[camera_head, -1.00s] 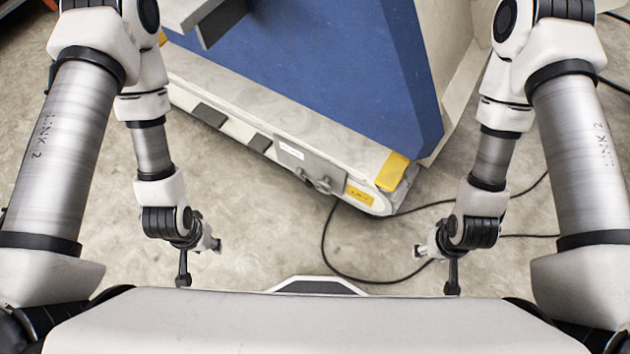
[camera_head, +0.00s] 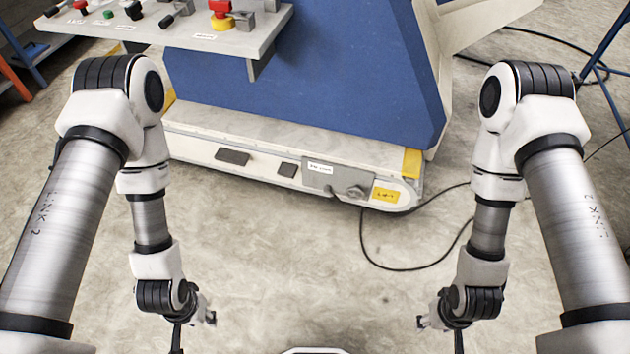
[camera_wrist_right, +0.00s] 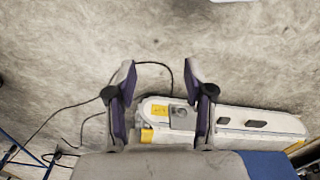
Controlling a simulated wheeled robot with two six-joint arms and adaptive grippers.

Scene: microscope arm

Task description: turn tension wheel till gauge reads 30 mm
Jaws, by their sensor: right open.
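Neither the tension wheel nor the gauge can be made out in these views. A large blue machine (camera_head: 300,75) stands ahead on a pale base (camera_head: 250,135). My left gripper (camera_head: 207,314) hangs low at the left, over bare floor and apart from the machine; its fingers are too small and hidden to read. My right gripper (camera_head: 424,321) hangs low at the right, also clear of the machine. In the right wrist view my right gripper (camera_wrist_right: 161,78) is open and empty, with the machine base (camera_wrist_right: 255,122) beyond its fingers.
A control shelf (camera_head: 180,35) with a red knob (camera_head: 221,12) and several small controls juts out at top left. A black cable (camera_head: 400,268) loops on the floor right of the base. A blue stand (camera_head: 598,70) is at far right.

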